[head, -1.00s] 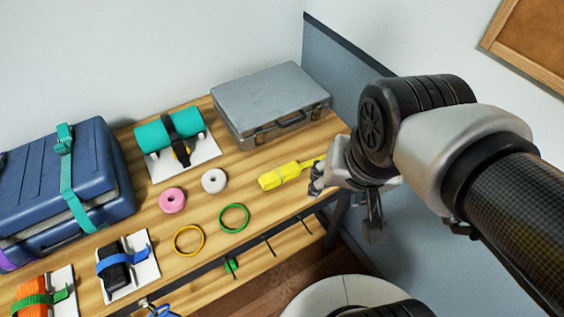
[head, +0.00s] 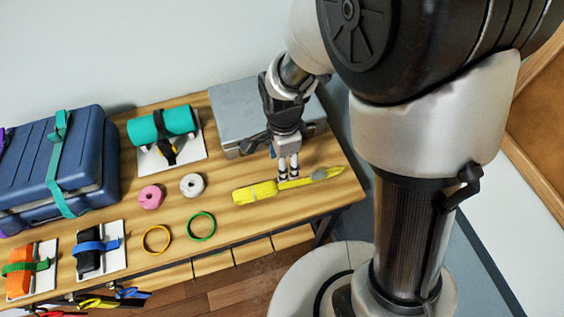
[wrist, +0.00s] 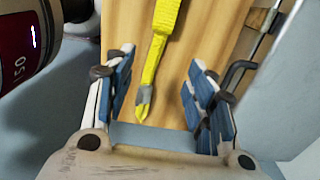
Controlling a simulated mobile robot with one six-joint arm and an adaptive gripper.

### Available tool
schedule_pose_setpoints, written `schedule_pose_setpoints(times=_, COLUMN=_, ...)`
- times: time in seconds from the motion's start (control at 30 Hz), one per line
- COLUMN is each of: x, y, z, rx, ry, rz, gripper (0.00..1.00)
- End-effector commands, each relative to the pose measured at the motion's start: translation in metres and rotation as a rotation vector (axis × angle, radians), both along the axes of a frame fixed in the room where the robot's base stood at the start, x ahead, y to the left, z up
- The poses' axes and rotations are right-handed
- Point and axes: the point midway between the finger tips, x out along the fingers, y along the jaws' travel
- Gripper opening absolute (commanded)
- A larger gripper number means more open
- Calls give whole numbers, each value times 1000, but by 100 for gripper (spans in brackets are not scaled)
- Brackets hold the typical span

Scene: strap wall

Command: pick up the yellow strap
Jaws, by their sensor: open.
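The yellow strap (head: 256,192) lies on the wooden table near its right end, bundled at the left with a flat tail running right to a grey tip (head: 326,174). In the wrist view the strap (wrist: 160,40) runs down from the top, and its grey-tipped end (wrist: 144,97) lies between the fingers. My gripper (head: 288,174) points down over the strap's tail. In the wrist view my gripper (wrist: 165,100) is open, its blue-padded fingers apart on either side of the strap, with nothing held. Whether the fingertips touch the table I cannot tell.
A grey metal case (head: 232,107) stands close behind my gripper. White (head: 193,184) and pink (head: 151,197) rolls and green (head: 202,225) and yellow (head: 156,239) rings lie to the left. A blue case (head: 35,165) stands farther left. The table's front edge is near the strap.

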Motion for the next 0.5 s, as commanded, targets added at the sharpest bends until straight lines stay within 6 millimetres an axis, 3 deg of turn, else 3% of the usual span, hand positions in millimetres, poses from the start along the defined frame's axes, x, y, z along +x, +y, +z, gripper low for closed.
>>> schedule_pose_setpoints(times=0.03, x=-1, y=-1, z=-16, rx=-1, ry=5, rz=0, gripper=50)
schedule_pose_setpoints(times=0.2, x=-1, y=0, z=-48, rx=-1, ry=3, rz=1, gripper=50)
schedule_pose_setpoints(times=0.5, x=-1, y=0, z=-67, rx=0, ry=-1, rz=1, gripper=50)
